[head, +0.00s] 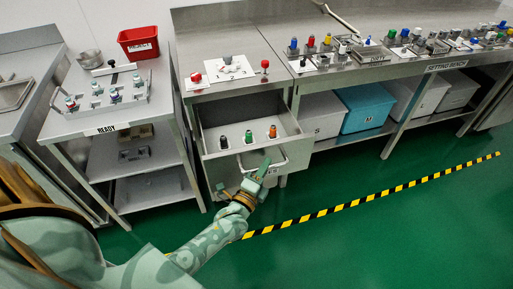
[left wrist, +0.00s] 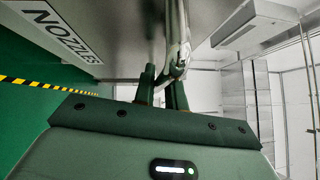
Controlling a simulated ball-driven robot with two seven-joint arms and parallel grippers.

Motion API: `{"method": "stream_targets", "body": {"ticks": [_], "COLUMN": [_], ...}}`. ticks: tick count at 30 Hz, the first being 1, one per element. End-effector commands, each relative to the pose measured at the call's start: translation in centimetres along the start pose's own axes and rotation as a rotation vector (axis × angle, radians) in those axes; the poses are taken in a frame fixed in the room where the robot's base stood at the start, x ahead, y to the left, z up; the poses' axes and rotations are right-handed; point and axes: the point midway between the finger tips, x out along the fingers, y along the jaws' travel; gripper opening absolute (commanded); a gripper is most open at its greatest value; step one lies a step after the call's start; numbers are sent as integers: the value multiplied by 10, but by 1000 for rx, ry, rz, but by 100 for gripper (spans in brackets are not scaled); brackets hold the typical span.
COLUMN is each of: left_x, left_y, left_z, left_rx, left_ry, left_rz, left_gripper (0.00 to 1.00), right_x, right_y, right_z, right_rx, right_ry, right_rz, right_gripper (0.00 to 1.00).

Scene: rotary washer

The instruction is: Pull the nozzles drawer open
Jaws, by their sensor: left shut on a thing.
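The nozzles drawer (head: 206,143) stands pulled out from the steel cabinet in the head view. Three nozzles, black (head: 223,142), green (head: 248,136) and orange (head: 273,131), stand upright inside it. Its front carries a NOZZLES label (left wrist: 58,28) in the left wrist view. My left gripper (head: 263,168) is at the drawer front, shut on the bar handle (left wrist: 178,35). The fingers (left wrist: 165,85) sit around the bar in the left wrist view. The gripper partly hides the drawer front in the head view. My right gripper is not in view.
A READY table (head: 105,128) with a nozzle rack and a red bin (head: 138,42) stands left. A long bench (head: 445,66) with a blue tub (head: 365,106) under it runs right. The green floor before it, with a striped line (head: 370,199), is clear.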

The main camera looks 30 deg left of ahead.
Motion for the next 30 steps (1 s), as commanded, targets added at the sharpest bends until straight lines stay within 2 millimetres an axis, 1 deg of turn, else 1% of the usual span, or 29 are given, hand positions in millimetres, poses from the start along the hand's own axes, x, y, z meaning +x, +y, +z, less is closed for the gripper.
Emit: {"method": "stream_targets", "body": {"ticks": [1, 6, 12, 18, 27, 28, 29, 30], "left_x": [-8, -28, -42, -47, -47, -47, -47, -47], "left_y": [-4, -8, -11, -11, -11, -11, -11, -11], "left_z": [-8, -27, -41, -45, -45, -45, -45, -45], "left_rx": [-3, -1, 0, 0, 0, 0, 0, 0], "left_ry": [-1, -2, -1, -2, -2, -2, -2, -2], "left_rz": [2, 3, 2, 2, 2, 2, 2, 2], "left_gripper": [0, 0, 0, 0, 0, 15, 24, 34], "right_x": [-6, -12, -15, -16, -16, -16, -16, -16], "right_y": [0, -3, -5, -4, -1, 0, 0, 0], "right_z": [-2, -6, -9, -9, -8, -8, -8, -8], "right_rx": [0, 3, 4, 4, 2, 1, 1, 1], "right_ry": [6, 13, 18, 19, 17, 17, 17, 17], "right_rz": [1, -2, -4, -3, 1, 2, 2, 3], "right_gripper": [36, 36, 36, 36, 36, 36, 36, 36]}}
